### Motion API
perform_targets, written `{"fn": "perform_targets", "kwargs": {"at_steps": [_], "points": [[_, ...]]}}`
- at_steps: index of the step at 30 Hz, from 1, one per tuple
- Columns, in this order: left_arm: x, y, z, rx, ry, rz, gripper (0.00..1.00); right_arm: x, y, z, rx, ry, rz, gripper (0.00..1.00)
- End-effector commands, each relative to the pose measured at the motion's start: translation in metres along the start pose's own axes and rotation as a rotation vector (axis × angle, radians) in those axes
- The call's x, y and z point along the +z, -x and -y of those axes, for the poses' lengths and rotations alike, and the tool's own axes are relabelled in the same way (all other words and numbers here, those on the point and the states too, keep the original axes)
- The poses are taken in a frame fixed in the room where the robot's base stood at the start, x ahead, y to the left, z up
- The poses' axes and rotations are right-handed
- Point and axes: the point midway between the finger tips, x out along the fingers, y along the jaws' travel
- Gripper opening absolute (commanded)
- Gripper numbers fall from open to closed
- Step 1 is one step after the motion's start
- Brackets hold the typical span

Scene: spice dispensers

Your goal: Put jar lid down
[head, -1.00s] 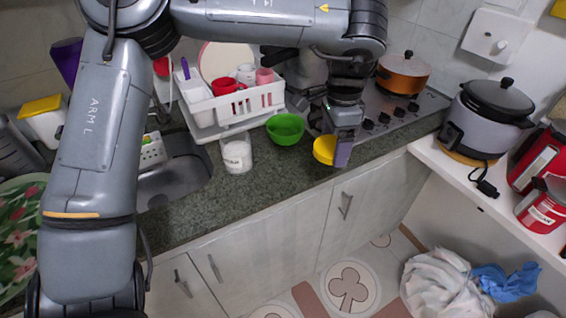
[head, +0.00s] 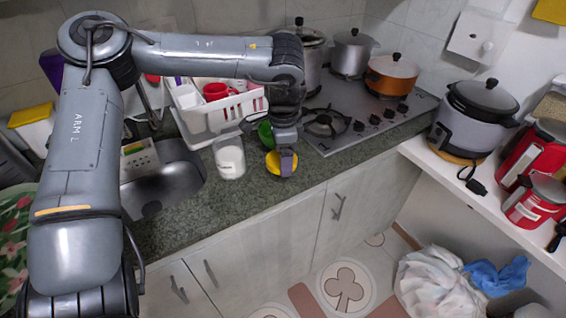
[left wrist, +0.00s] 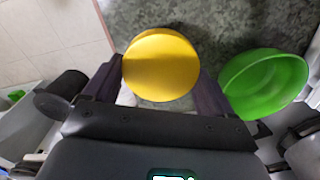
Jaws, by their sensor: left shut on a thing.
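My left gripper (head: 286,160) is shut on a round yellow jar lid (head: 273,165) over the front part of the counter. In the left wrist view, the lid (left wrist: 160,62) sits between the two dark fingers of the gripper (left wrist: 160,88). The open white jar (head: 229,158) stands upright on the counter, left of the lid and apart from it. I cannot tell whether the lid touches the counter. My right gripper is not in view.
A green bowl (head: 265,133) is just behind the lid, partly hidden by my arm; it also shows close to a finger in the left wrist view (left wrist: 265,85). A white dish rack (head: 215,112) stands behind the jar. The stove (head: 345,110) is right, the sink (head: 160,185) left.

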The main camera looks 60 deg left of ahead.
Motion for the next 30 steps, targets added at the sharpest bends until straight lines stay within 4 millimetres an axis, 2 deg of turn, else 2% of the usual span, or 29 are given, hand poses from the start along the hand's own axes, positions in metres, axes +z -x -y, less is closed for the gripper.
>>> {"fn": "perform_targets", "kwargs": {"at_steps": [7,20,21,23,24,30], "points": [[0.0,-0.029,-0.001,0.001,0.0,0.0,0.59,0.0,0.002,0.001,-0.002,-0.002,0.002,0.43],[0.0,-0.036,0.0,-0.001,0.0,-0.001,0.59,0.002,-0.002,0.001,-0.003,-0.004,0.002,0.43],[0.0,-0.035,0.0,-0.001,0.0,-0.001,0.88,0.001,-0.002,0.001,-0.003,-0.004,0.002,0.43],[0.0,-0.035,0.0,-0.001,0.0,-0.001,0.98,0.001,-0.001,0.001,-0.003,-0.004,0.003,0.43],[0.0,-0.035,0.0,-0.001,0.0,-0.001,1.0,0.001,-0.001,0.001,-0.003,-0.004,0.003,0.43],[0.0,-0.034,0.0,-0.001,-0.001,-0.001,1.0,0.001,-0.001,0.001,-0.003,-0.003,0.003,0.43]]}}
